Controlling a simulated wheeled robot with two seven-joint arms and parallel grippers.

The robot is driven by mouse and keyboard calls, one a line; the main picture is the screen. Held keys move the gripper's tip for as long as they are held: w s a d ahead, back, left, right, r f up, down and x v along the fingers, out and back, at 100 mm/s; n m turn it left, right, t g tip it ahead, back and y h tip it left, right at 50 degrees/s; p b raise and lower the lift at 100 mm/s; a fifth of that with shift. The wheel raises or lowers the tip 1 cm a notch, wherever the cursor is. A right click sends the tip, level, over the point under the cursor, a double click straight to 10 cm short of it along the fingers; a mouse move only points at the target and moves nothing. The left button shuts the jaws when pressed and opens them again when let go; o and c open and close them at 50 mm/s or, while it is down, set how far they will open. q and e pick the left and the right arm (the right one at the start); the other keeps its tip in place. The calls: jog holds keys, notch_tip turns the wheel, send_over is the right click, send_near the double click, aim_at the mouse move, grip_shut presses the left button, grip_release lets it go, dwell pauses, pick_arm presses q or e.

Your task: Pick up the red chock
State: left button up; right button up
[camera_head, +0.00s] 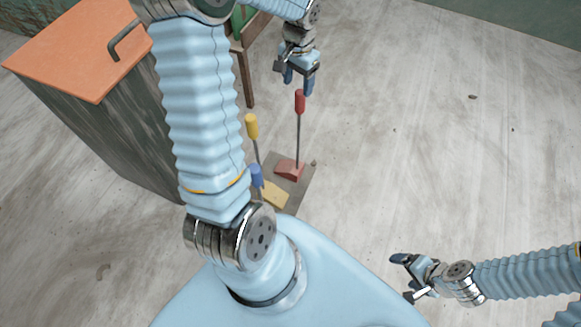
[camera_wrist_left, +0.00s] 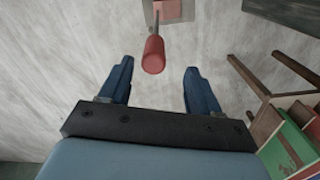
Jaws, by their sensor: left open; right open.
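The red chock (camera_head: 290,169) is a wedge with a thin upright rod topped by a red handle (camera_head: 300,102). It rests on a grey board on the floor. My left gripper (camera_head: 298,84) is open and empty, just above the red handle in the head view. In the left wrist view, the red handle (camera_wrist_left: 153,55) lies ahead of the gap between the open left fingers (camera_wrist_left: 158,85), apart from both. The chock's base (camera_wrist_left: 172,9) shows at the top edge there. My right gripper (camera_head: 402,277) is open and empty at the lower right.
A yellow chock (camera_head: 274,194) with a yellow handle (camera_head: 251,126) and a blue handle (camera_head: 256,175) stand by the red one on the board (camera_head: 299,190). An orange-topped cabinet (camera_head: 85,50) stands left. A wooden stand (camera_head: 247,75) is behind.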

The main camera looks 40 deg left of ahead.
aim_at(299, 100)
pick_arm(q)
jog(key=f, duration=0.6)
jog(key=shift+d+f, duration=0.35)
jog(key=shift+f, duration=0.05)
jog(key=c, duration=1.1)
